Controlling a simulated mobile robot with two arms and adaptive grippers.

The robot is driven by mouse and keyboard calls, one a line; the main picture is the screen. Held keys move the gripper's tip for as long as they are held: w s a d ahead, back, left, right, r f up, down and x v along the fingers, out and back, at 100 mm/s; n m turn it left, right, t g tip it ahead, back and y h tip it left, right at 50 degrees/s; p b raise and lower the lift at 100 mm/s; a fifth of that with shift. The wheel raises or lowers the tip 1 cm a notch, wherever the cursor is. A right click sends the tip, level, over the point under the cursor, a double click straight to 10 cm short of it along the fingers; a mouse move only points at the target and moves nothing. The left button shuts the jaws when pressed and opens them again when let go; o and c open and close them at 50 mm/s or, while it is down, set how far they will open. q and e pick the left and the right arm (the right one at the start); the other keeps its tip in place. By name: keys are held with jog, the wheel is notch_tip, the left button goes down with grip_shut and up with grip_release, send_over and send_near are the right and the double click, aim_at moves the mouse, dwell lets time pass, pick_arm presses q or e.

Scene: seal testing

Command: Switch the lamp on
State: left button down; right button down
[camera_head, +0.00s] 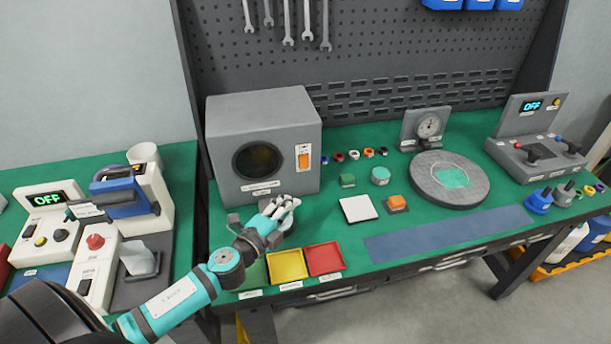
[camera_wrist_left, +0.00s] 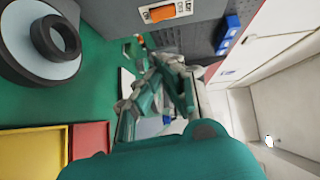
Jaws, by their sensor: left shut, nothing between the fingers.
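A grey box-shaped lamp unit (camera_head: 285,115) with a dark round window stands at the back left of the green bench. An orange rocker switch (camera_head: 304,158) on a white plate sits on its front, right of the window. The switch also shows at the top edge of the left wrist view (camera_wrist_left: 166,13); its setting is hard to tell. The window looks dark. My left gripper (camera_head: 290,203) is shut and empty, in front of the box and below the switch, apart from it. Its fingers show in the left wrist view (camera_wrist_left: 165,75). My right gripper is out of view.
Green, yellow (camera_head: 286,265) and red (camera_head: 323,257) trays lie along the front edge. A black ring on a round base (camera_wrist_left: 55,38) is close to my left gripper. A white pad (camera_head: 358,209) and small blocks lie to the right, before a round grey plate (camera_head: 450,190).

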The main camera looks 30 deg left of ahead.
pick_arm(q)
jog(key=p, duration=0.1)
send_near(304, 161)
jog(key=w+d+f, duration=0.2)
jog(key=w+d, duration=0.1)
jog(key=d, duration=0.3)
jog(key=w+a, duration=0.1)
jog(key=w, duration=0.1)
jog(key=w+a+f, duration=0.1)
jog(key=a, duration=0.1)
jog(key=shift+w, duration=0.4)
jog(key=b, duration=0.2)
jog(key=f+b, duration=0.1)
jog(key=shift+w+a+t+b, duration=0.2)
jog(key=shift+t+b, duration=0.1)
jog(key=shift+b, duration=0.1)
jog(key=shift+r+p, duration=0.45)
jog(key=shift+p, duration=0.05)
